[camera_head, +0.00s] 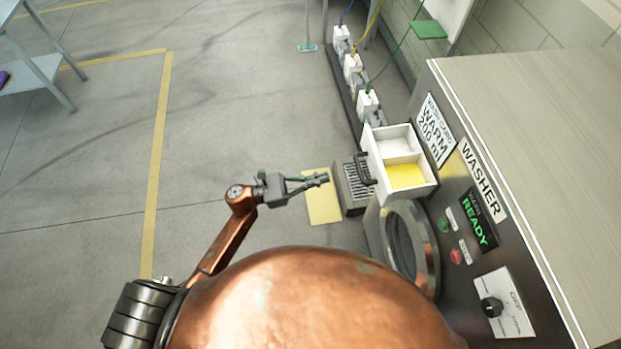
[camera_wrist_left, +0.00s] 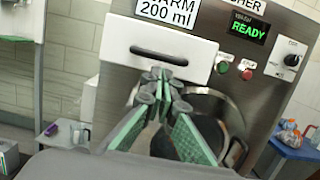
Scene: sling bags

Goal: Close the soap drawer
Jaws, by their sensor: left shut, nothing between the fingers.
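The white soap drawer (camera_head: 398,143) stands pulled out from the washer (camera_head: 520,160) front. One of its compartments holds something yellow, and a dark handle sits on its front. My left gripper (camera_head: 322,179) is shut and empty, to the left of the drawer front and apart from it in the head view. In the left wrist view, the shut fingertips (camera_wrist_left: 163,80) show in front of the drawer's white face (camera_wrist_left: 160,45), just below its dark handle slot. My right gripper is in neither view.
The round washer door (camera_head: 410,240) lies below the drawer. Green and red buttons, a READY display and a dial (camera_head: 492,306) are to its right. A grated grey box (camera_head: 352,188) and yellow floor patch are below the drawer front. Open floor lies left.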

